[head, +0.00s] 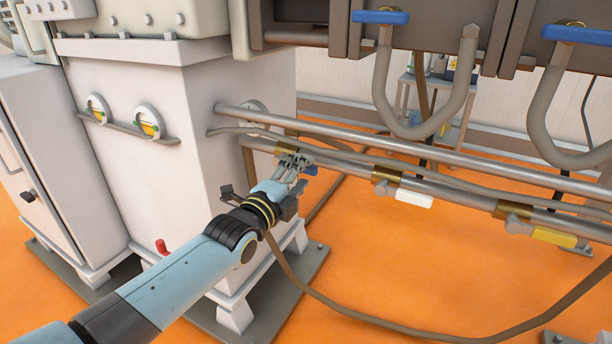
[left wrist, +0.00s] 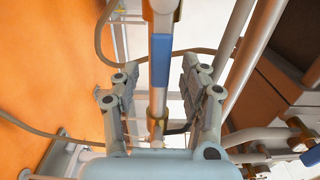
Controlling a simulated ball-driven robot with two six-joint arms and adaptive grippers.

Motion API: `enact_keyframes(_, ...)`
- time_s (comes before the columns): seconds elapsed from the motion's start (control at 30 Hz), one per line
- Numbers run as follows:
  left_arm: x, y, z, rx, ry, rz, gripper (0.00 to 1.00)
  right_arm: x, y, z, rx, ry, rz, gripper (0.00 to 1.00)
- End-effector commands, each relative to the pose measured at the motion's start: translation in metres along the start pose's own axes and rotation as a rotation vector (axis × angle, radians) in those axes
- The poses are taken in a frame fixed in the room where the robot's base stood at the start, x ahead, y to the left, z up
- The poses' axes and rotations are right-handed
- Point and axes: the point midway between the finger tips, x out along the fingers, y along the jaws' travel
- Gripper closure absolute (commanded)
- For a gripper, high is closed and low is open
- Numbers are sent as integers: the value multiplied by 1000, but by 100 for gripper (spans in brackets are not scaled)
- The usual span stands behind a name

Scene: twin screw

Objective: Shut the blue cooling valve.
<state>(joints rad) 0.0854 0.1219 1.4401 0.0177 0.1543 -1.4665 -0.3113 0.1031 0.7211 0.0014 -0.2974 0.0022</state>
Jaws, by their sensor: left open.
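The blue valve handle (head: 311,170) sits low on the lower horizontal pipe, just right of its brass fitting (head: 287,149). In the left wrist view the handle (left wrist: 161,60) lies lengthwise along the pipe. My left gripper (head: 294,166) is at this valve. Its fingers are spread on either side of the pipe and handle in the left wrist view (left wrist: 160,78), with gaps on both sides. It holds nothing. In the head view the fingers partly hide the fitting and handle. My right gripper is not in view.
A white-handled valve (head: 413,198) and a yellow-handled valve (head: 553,238) sit farther right on the same pipe. A second pipe (head: 350,140) runs just above. A white cabinet (head: 170,185) stands left. Blue levers (head: 380,17) are overhead. A brown hose (head: 370,322) hangs below.

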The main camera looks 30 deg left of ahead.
Motion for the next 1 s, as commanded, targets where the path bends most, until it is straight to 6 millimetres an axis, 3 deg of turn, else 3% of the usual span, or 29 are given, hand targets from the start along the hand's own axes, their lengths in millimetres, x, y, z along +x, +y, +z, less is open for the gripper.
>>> enact_keyframes(0.2, 26, 1, 0, 0, 0, 0, 56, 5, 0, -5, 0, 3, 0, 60)
enact_keyframes(0.53, 30, 0, 0, 0, 0, 0, 56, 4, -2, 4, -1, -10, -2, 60)
enact_keyframes(0.87, 30, 0, 0, 0, 0, 1, 98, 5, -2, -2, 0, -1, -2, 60)
enact_keyframes(1.0, 30, 0, 0, 0, 0, 1, 100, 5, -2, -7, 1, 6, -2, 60)
